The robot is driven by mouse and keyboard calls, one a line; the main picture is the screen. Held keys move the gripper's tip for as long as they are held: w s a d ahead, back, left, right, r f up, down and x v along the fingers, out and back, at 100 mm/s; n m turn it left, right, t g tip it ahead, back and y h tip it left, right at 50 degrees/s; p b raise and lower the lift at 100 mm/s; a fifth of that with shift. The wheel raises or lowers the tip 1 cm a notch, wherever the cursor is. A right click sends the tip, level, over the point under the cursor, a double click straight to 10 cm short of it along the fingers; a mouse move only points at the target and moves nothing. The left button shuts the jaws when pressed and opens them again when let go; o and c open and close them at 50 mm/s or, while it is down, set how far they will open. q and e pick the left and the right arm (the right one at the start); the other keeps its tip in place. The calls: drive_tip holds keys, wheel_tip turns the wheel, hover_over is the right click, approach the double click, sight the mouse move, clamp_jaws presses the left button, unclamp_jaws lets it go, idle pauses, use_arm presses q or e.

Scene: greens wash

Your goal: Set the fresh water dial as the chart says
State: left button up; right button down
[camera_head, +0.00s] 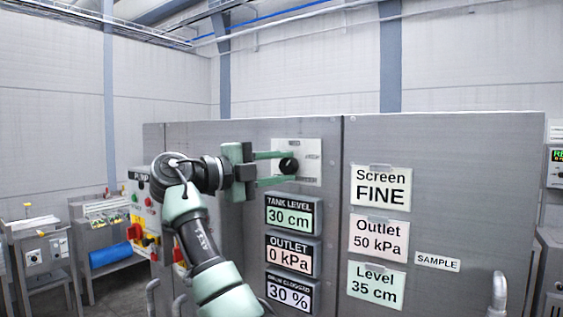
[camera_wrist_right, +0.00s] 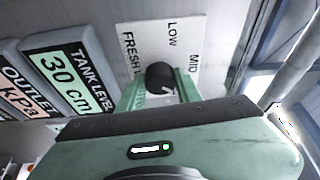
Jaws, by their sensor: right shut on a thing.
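The fresh water dial is a round black knob (camera_head: 289,166) on a pale plate (camera_head: 312,148) on the grey metal panel. My right gripper (camera_head: 284,168) comes from the left, its two green fingers shut on the knob from above and below. In the right wrist view the knob (camera_wrist_right: 160,75) sits between the fingers, and the plate (camera_wrist_right: 178,50) shows FRESH, LOW and MID. A small pale mark shows at the knob's edge; its exact setting is unclear. The fingers and gripper body hide the plate's other markings. My left gripper is not in view. No chart is clearly identifiable.
Displays below the dial read TANK LEVEL 30 cm (camera_head: 290,218), OUTLET 0 kPa (camera_head: 289,258) and 30 % (camera_head: 289,297). Cards at right read Screen FINE (camera_head: 381,187), Outlet 50 kPa (camera_head: 379,238) and Level 35 cm (camera_head: 376,284). A PUMP box (camera_head: 140,215) stands left.

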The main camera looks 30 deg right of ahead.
drive_tip(key=shift+m, duration=0.5)
drive_tip(key=c, duration=1)
unclamp_jaws()
drive_tip(key=a+b, duration=0.1)
drive_tip(key=a, duration=0.6)
drive_tip(key=shift+a, duration=0.4)
